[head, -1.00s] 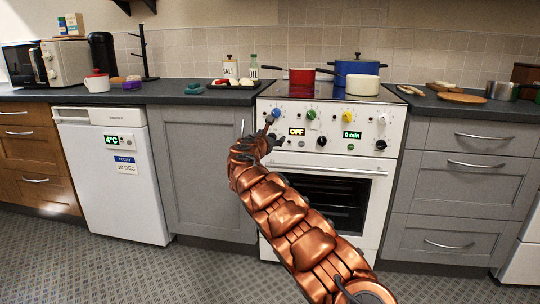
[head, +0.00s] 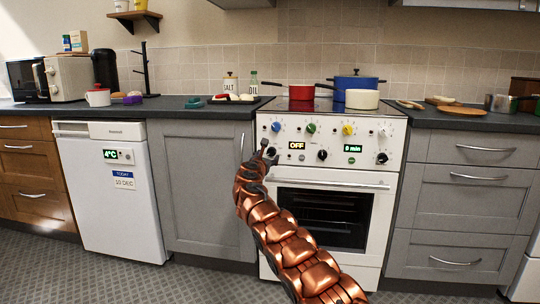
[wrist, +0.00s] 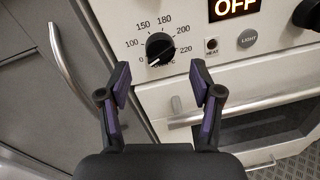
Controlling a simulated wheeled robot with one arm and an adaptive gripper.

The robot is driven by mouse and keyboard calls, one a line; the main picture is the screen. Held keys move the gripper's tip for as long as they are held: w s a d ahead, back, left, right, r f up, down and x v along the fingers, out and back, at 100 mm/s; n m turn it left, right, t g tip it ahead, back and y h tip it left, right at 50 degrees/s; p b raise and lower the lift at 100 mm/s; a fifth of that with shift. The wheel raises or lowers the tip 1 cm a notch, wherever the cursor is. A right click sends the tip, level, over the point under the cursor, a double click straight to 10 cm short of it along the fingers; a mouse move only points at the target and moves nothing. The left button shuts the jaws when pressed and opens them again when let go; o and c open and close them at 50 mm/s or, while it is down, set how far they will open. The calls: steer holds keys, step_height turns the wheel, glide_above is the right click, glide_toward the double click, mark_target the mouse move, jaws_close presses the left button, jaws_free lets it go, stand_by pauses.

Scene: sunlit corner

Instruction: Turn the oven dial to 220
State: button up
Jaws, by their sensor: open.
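The oven dial (wrist: 159,47) is a black round knob on the white oven's front panel (wrist: 215,68). Its scale reads 0, 100, 150, 180, 200 and 220. The white pointer line points to the lower left, by the 0; 220 is at the right. My gripper (wrist: 160,80) is open and empty, its fingers to the lower left and lower right of the dial in the wrist view. No contact shows. In the head view my gripper (head: 268,150) is at the panel's left part and partly hides the dial. The oven display (head: 297,146) reads OFF.
Blue (head: 275,126), green (head: 311,128) and yellow (head: 347,130) knobs sit above. A second display (head: 353,148) reads 0 min. The oven door handle (wrist: 240,107) runs below the dial. Pots stand on the hob, including a red pan (head: 301,92).

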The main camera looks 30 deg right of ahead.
mark_target(270, 153)
steer(key=shift+w+d+r, duration=0.15)
steer(key=shift+w+d, duration=0.1)
steer(key=shift+w, duration=0.25)
steer(key=shift+w+d+f, duration=0.25)
steer(key=shift+w+d, duration=0.1)
steer(key=shift+d, duration=0.1)
steer(key=shift+w+d+r+p, duration=0.3)
steer(key=shift+w+d+p, duration=0.1)
steer(key=shift+p, duration=0.05)
steer(key=shift+w+d+f+p, duration=0.15)
steer(key=shift+w+d+p, duration=0.2)
steer(key=shift+d, duration=0.1)
steer(key=shift+d, duration=0.1)
steer(key=shift+c, duration=0.2)
steer(key=c, duration=1.1)
